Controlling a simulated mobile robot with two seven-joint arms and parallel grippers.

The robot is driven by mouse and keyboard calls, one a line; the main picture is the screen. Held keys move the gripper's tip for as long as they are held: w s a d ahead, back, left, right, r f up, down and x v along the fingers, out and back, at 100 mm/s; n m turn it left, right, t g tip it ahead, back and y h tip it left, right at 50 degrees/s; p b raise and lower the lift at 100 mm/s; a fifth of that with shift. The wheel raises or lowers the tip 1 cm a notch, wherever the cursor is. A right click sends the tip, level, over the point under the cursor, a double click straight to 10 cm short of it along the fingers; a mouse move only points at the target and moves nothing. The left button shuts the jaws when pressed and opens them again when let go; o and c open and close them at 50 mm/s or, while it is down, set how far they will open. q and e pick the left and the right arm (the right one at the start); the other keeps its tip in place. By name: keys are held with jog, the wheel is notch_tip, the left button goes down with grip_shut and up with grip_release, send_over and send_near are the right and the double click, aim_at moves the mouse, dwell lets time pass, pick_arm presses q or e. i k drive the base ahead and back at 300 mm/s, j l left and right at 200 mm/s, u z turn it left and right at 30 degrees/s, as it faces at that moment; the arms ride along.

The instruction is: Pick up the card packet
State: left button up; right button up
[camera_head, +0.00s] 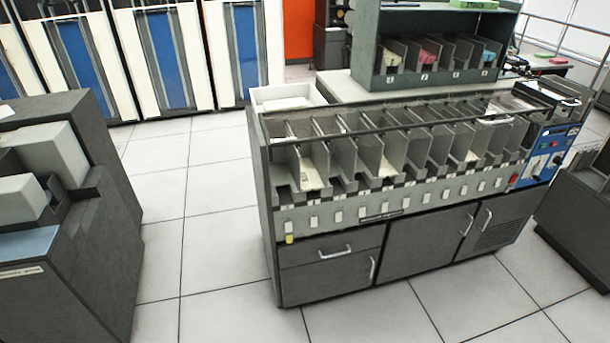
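A grey card sorting machine (330,225) stands in the middle of the room with a row of open pockets along its top. Pale cards (310,176) lie in one pocket toward the left. Smaller pale cards (387,168) show in a middle pocket, and others (471,156) in a pocket further right. A white open tray (262,101) with pale contents sits behind the machine's left end. I cannot tell which of these is the card packet. Neither of my grippers is in view.
A dark grey machine (90,235) with pale blocks stands at the left. A shelf unit (372,72) with coloured card stacks stands behind the sorter. Another dark unit (580,220) is at the right edge. Tiled floor (205,225) is clear left of and before the sorter.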

aim_at(311, 181)
jog(key=i+j+z, duration=0.25)
jog(key=i+j, duration=0.25)
jog(key=j, duration=0.15)
jog(key=i+j+z, duration=0.25)
jog(key=i+j, duration=0.2)
jog(key=j, duration=0.25)
jog(key=i+j+z, duration=0.15)
jog(key=j, duration=0.25)
jog(key=i+j+z, duration=0.1)
jog(key=i+j, duration=0.15)
jog(key=j, duration=0.15)
